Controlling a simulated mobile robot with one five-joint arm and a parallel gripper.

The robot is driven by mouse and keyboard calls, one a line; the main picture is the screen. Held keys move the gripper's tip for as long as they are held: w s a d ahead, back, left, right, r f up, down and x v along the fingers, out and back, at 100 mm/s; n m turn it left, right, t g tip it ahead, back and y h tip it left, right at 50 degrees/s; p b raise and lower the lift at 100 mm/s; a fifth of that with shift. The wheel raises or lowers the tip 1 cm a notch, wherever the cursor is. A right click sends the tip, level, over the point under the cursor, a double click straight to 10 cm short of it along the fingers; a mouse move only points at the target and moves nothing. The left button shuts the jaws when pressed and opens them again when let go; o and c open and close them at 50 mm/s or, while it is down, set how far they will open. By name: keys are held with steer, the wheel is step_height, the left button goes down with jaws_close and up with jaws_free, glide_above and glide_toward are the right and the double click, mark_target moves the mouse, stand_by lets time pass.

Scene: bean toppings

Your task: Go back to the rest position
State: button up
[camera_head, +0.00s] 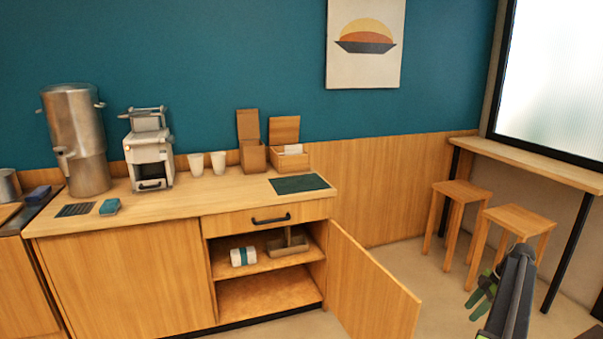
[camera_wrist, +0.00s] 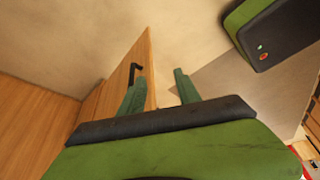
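My gripper (camera_head: 482,293) is at the lower right of the head view, in front of the stools and to the right of the open cabinet door (camera_head: 372,283). In the wrist view my gripper (camera_wrist: 158,92) has its two green fingers spread apart, with nothing between them. The cabinet door (camera_wrist: 142,68) with its dark handle (camera_wrist: 135,73) shows beyond the fingers in the wrist view. The gripper appears apart from the door and empty.
The wooden counter (camera_head: 225,192) carries a metal urn (camera_head: 75,130), a white machine (camera_head: 150,155), two cups (camera_head: 196,164) and wooden boxes (camera_head: 289,157). The open cabinet holds a white-and-blue roll (camera_head: 243,256) and a tray. Two stools (camera_head: 458,196) stand under the window ledge (camera_head: 545,165).

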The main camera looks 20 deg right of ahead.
steer(key=w+a+m+g, duration=0.1)
steer(key=w+a, duration=0.4)
steer(key=a, duration=0.5)
steer(key=w+a+f+m+g+h, duration=0.15)
steer(key=w+a, duration=0.35)
steer(key=a, duration=0.5)
steer(key=w+a+m+y, duration=0.15)
steer(key=w+a, duration=0.35)
steer(key=a, duration=0.5)
steer(key=s+a+m+h, duration=0.1)
steer(key=a+m+h, duration=0.15)
steer(key=a, duration=1.55)
steer(key=s+a+m+h, duration=0.15)
steer(key=a+m, duration=0.25)
steer(key=a, duration=1.4)
step_height(320, 180, up, 16)
steer(key=a+p, duration=0.1)
steer(key=p, duration=1.5)
steer(key=shift+s+f, duration=0.2)
steer(key=shift+s, duration=0.05)
steer(key=shift+a, duration=0.1)
